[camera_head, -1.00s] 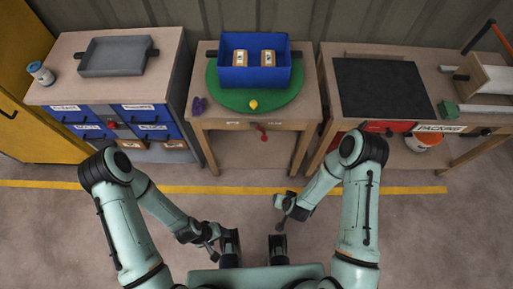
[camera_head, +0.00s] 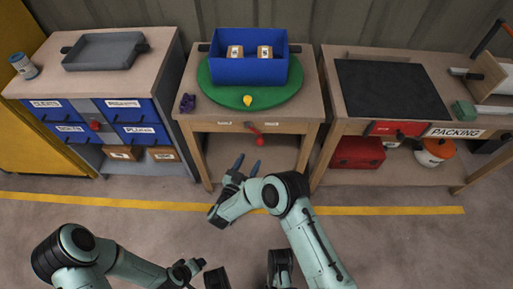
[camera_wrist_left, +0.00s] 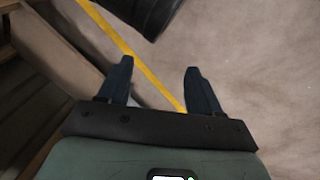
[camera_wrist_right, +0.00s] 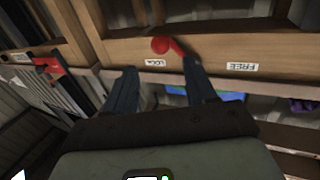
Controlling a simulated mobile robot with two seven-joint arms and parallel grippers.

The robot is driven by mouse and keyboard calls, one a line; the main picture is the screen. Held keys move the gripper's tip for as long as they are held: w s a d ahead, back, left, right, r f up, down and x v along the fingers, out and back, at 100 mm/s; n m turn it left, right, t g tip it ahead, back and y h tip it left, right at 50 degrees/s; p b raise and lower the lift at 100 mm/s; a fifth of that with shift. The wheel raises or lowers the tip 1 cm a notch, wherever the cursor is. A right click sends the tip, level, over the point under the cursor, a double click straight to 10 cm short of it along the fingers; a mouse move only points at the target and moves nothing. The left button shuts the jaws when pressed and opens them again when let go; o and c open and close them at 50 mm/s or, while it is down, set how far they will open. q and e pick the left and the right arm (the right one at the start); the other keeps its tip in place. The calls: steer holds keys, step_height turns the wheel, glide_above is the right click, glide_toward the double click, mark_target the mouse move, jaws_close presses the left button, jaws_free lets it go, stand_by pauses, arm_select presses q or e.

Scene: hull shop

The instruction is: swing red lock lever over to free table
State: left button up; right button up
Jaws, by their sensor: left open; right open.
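The red lock lever (camera_head: 256,136) is on the front apron of the middle table (camera_head: 290,127). Its knob hangs down and leans right, toward the LOCK label; the FREE label lies to the left. The right wrist view shows it upside down, the knob (camera_wrist_right: 160,45) near the LOCK label (camera_wrist_right: 155,62), away from the FREE label (camera_wrist_right: 242,67). My right gripper (camera_head: 248,165) is open and empty, fingers pointing at the apron, just below and short of the lever, not touching. My left gripper (camera_wrist_left: 158,85) is open and empty over the floor, away from the tables.
A green turntable (camera_head: 222,94) on the middle table carries a blue bin (camera_head: 248,70) with two boxes; a yellow piece and a purple item are nearby. A drawer cabinet (camera_head: 75,88) stands left, a packing table (camera_head: 440,75) right. The floor in front is clear.

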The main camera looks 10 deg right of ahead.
arm_select(q)
steer(key=shift+s+a+f+g+b, duration=0.2)
steer(key=shift+s+f+b, duration=0.3)
steer(key=shift+f, duration=0.3)
steer(key=shift+s+a+f+g+b, duration=0.2)
steer(key=shift+s+f+b, duration=0.1)
steer(key=shift+s+f, duration=0.4)
arm_select(e)
steer(key=x, duration=0.8)
arm_select(q)
steer(key=shift+w+f, duration=0.1)
steer(key=shift+w, duration=0.05)
arm_select(e)
steer(key=shift+c, duration=0.4)
jaws_close()
